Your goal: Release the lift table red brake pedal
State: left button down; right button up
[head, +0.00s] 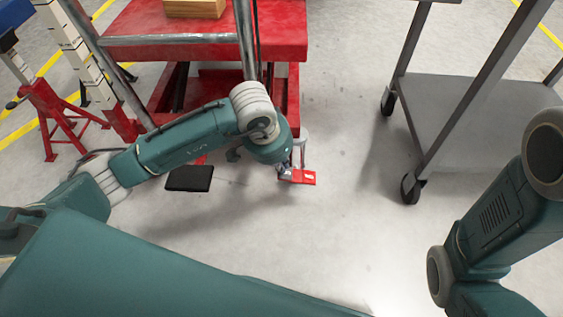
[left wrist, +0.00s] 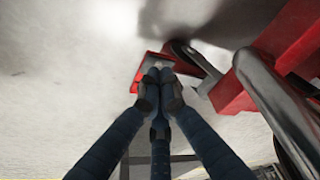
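The lift table (head: 290,25) is red with a metal push handle and stands at the upper middle of the head view. Its small red brake pedal (head: 304,177) sticks out low at the near right corner, by a caster. My left gripper (head: 285,171) is at the pedal's left side, mostly hidden by my wrist. In the left wrist view my left gripper (left wrist: 160,76) has its dark fingers drawn together, with tips over the red pedal (left wrist: 146,66). They appear to touch it; I cannot tell whether they press it. My right gripper is out of the head view.
A black foot pedal (head: 189,178) sits left of the brake pedal. A grey cart (head: 470,110) on casters stands at right. A red jack stand (head: 55,120) stands at left. A wooden block (head: 195,8) lies on the table. The floor between table and cart is clear.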

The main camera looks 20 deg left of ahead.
pick_arm(q)
jog(key=shift+f+b, duration=1.1)
jog(key=shift+f, duration=0.45)
jog(key=shift+r, duration=0.25)
notch_tip(320, 180, up, 7)
jog(key=p, duration=0.5)
jog(key=shift+f, duration=0.1)
